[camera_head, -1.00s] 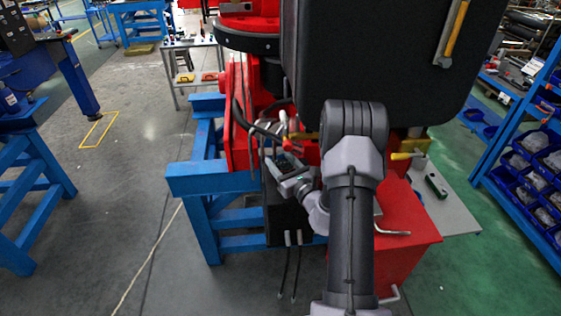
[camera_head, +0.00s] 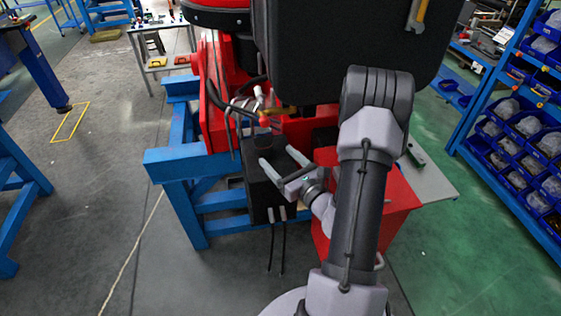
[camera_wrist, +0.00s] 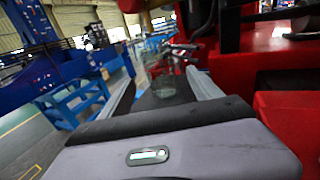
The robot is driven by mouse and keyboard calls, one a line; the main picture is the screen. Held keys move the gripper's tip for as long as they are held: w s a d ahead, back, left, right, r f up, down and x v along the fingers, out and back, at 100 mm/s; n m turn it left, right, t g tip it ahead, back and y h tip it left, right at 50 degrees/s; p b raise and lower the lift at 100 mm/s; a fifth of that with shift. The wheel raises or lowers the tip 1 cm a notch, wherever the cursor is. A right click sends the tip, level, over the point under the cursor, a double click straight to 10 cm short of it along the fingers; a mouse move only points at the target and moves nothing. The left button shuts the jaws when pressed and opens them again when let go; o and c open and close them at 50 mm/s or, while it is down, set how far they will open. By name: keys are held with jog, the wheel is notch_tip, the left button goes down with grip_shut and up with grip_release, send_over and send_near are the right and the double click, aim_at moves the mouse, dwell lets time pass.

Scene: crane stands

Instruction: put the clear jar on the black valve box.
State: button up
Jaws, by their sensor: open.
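The clear jar (camera_wrist: 164,88) shows in the wrist view, upright on a dark top between and a little beyond my fingers. In the head view it is hard to make out. The black valve box (camera_head: 258,190) stands against the blue frame, with two dark cables hanging from its front. My gripper (camera_head: 279,157) is open just over the box's top, its fingers pointing back and left. In the wrist view my gripper (camera_wrist: 160,72) has a pale finger on each side of the jar, with visible gaps. The dark top under the jar looks like the valve box.
A red machine (camera_head: 217,110) with hoses rises behind the box. A large black housing (camera_head: 340,50) hangs above the arm. A red cabinet (camera_head: 400,190) stands to the right. A blue frame (camera_head: 185,165) borders the left; shelves of blue bins (camera_head: 520,125) stand far right.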

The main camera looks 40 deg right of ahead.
jog(key=shift+s+a, duration=0.1)
jog(key=shift+s, duration=0.25)
jog(key=w+a+r+n+g+y, duration=0.1)
jog(key=w+a+r+n+y, duration=0.1)
jog(key=a+r+n+y, duration=0.45)
jog(key=w+a+r+n+g+y, duration=0.1)
jog(key=w+a+r+n+y, duration=0.2)
jog(key=a, duration=0.6)
jog(key=s+a+r+n+g+y, duration=0.1)
jog(key=s+a+n+g+y, duration=0.1)
jog(key=a+n+g+y, duration=0.3)
jog(key=s+a+r+n+g+y, duration=0.1)
jog(key=s+a+r+n, duration=0.15)
jog(key=a, duration=0.55)
jog(key=s+a+f+n+g+h, duration=0.1)
jog(key=s+a+n+g+h, duration=0.3)
jog(key=s+a+n+g, duration=0.7)
jog(key=s+d+r+n+t+h, duration=0.4)
jog(key=s+d+n+t+h, duration=0.15)
jog(key=d+t+h, duration=0.2)
notch_tip(320, 180, down, 17)
jog(key=b, duration=1.6)
jog(key=shift+d+y+b, duration=0.15)
jog(key=shift+y+b, duration=0.2)
jog(key=shift+y, duration=0.05)
